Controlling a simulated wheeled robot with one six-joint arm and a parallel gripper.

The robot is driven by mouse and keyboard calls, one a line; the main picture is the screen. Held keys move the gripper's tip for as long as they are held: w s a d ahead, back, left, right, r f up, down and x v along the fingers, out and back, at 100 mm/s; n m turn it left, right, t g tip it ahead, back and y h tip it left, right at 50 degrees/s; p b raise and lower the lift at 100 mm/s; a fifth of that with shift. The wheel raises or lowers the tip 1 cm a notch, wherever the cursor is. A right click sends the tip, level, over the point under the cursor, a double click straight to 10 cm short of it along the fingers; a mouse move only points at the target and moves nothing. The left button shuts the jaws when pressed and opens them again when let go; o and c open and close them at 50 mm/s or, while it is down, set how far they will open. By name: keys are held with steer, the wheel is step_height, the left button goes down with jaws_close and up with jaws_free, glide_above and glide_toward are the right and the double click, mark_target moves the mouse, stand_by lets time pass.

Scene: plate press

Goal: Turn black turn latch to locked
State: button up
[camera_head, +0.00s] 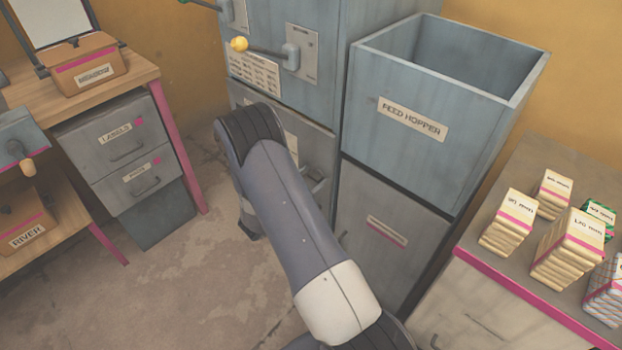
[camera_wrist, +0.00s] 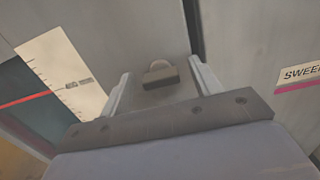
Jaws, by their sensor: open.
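In the wrist view a small dark block with a rounded piece behind it, which looks like the black turn latch (camera_wrist: 160,75), sits on a grey panel. My gripper (camera_wrist: 161,67) is open, with one finger on each side of the latch. There is a gap between the latch and each finger, so it is not gripped. Whether the fingertips touch the panel is unclear. In the head view my arm covers the latch and my gripper, in front of the grey-blue press cabinet (camera_head: 316,110).
A lever with a yellow knob (camera_head: 239,45) juts from the cabinet above my arm. The feed hopper (camera_head: 440,75) stands to the right. A counter with seed packets (camera_head: 567,250) is at the far right. A scale plate (camera_wrist: 62,70) is left of the latch. Floor lies open at left.

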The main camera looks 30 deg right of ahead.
steer(key=c, duration=1)
steer(key=shift+f+m+b, duration=0.1)
steer(key=shift+m+b, duration=0.2)
steer(key=shift+b, duration=0.35)
steer(key=m+b, duration=0.5)
steer(key=b, duration=0.3)
steer(key=m+b, duration=0.6)
steer(key=b, duration=0.3)
steer(key=m+b, duration=0.6)
steer(key=b, duration=0.3)
steer(key=shift+s+f, duration=0.2)
steer(key=shift+f, duration=0.05)
steer(key=shift+r+m, duration=0.1)
steer(key=shift+m, duration=0.2)
